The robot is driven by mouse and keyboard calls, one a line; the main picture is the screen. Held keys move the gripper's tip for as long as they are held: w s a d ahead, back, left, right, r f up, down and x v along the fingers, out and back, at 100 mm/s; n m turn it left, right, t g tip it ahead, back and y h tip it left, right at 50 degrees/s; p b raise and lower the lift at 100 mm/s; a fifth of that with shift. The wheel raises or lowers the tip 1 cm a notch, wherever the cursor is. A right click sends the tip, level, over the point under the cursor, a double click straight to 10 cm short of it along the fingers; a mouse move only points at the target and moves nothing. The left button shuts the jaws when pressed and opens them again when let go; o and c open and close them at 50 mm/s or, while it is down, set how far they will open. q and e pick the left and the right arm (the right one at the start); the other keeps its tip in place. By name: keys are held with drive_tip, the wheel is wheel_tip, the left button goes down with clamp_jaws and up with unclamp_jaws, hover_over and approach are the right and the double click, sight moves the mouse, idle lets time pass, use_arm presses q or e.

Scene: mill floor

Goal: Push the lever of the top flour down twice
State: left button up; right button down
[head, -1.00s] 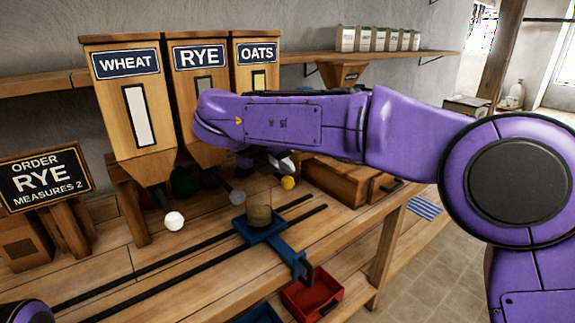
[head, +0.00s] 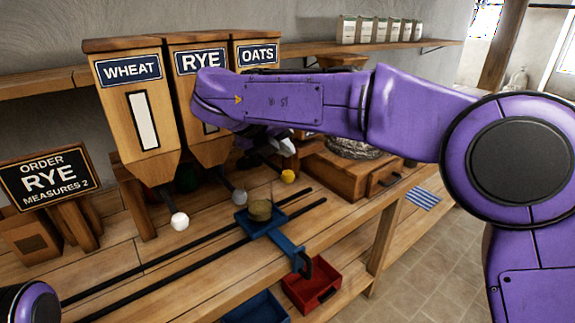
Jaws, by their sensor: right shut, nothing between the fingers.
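The order sign (head: 45,178) reads RYE, measures 2. Three hoppers stand in a row: wheat (head: 124,110), rye (head: 202,62) and oats (head: 257,54). Below them are a white lever knob (head: 180,220) at wheat, a grey knob (head: 239,195) at rye and a yellow knob (head: 287,176) at oats. My right forearm covers parts of the rye and oats hoppers. My right gripper (head: 286,146) is shut and empty, above the yellow knob and apart from it in the picture. My left gripper is out of view.
A round container (head: 260,209) sits on a blue carriage (head: 270,228) on two dark rails, in front of the grey knob. A red tray (head: 312,288) and a blue tray (head: 257,308) are below the bench edge. A wooden drawer box (head: 345,180) stands to the right.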

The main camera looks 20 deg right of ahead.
wheel_tip(320, 180, up, 4)
drive_tip(key=shift+f+p, duration=0.25)
drive_tip(key=shift+p, duration=0.9)
drive_tip(key=shift+f, duration=0.1)
drive_tip(key=shift+a, duration=0.1)
